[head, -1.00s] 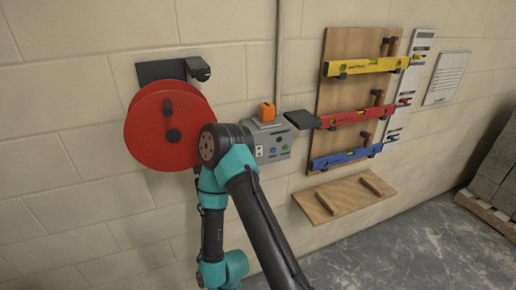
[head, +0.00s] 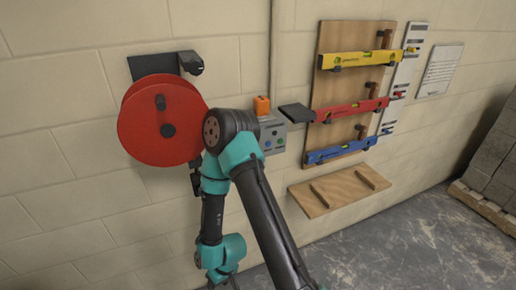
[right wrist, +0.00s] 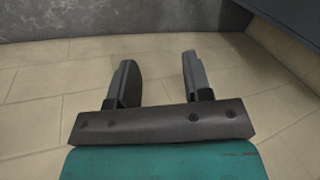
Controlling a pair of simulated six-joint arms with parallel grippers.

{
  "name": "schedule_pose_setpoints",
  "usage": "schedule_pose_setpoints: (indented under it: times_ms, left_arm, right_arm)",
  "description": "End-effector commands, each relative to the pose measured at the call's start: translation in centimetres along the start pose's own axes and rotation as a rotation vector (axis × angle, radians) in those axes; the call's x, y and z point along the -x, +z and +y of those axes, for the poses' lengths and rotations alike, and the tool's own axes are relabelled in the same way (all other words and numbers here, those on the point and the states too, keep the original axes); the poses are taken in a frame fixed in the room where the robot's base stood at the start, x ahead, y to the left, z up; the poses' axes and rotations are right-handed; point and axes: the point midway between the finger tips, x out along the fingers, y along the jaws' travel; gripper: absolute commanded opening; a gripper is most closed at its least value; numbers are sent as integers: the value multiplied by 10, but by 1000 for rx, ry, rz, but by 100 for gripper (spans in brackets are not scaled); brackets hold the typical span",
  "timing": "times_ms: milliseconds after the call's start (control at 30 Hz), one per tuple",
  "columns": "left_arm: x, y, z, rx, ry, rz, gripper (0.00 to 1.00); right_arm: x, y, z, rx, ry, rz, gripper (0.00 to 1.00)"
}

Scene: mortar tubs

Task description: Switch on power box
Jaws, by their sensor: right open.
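The power box (head: 273,137) is a small grey box on the block wall, left of the wooden rack. The box cannot be made out in that view. The right gripper's fingers do not show in the head view, and my left gripper is in no frame.
A red reel (head: 160,120) hangs on the wall left of the arm. The wooden rack holds yellow (head: 355,60), red (head: 352,109) and blue (head: 341,149) levels. A wooden shelf (head: 339,190) sits below. Grey blocks (head: 495,170) are stacked on a pallet at right.

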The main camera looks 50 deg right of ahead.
Motion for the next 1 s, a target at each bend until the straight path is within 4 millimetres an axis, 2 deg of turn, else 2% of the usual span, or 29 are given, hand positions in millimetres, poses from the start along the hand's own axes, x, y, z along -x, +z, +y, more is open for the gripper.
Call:
schedule_pose_setpoints:
  times_ms: [33,200,467,733,1000]
  left_arm:
    - [0,0,0,0,0,0,43]
    - [0,0,0,0,0,0,43]
    - [0,0,0,0,0,0,43]
    - [0,0,0,0,0,0,43]
    - [0,0,0,0,0,0,43]
  right_arm:
    - [10,-11,6,22,5,20,41]
    - [44,-41,24,129,21,63,24]
    - [108,-81,54,298,55,126,0]
    - [186,-108,84,476,99,189,0]
    - [274,-119,109,659,155,249,0]
